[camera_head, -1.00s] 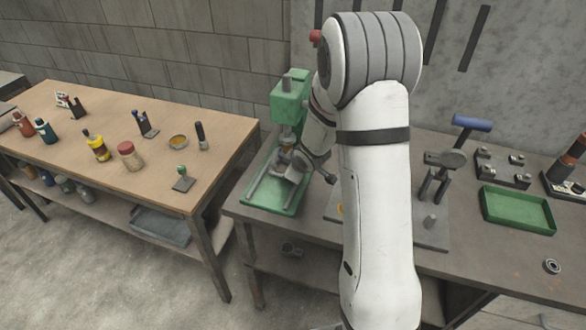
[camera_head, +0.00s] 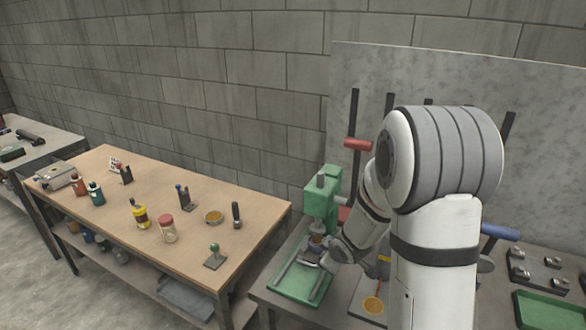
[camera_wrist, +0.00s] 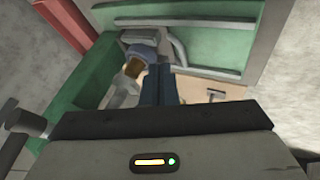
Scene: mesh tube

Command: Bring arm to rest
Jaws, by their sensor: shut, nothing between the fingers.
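My arm (camera_head: 440,205) stands in front of the right bench and bends down toward the green press (camera_head: 318,203). My gripper (camera_wrist: 158,85) is shut and empty in the wrist view, its dark fingertips pressed together. In the head view its tips are too small and too covered by the wrist to make out clearly. The press's green parts fill the upper middle of the wrist view, with a grey and brown fitting just left of the fingertips. I cannot tell whether the fingers touch it.
The wooden bench (camera_head: 120,180) at left holds several bottles, a jar (camera_head: 167,230) and a green-knobbed stamp (camera_head: 214,256). A green tray (camera_head: 548,312), a blue-handled tool (camera_head: 500,232) and a red-handled lever (camera_head: 358,145) are at right. Open floor lies at front left.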

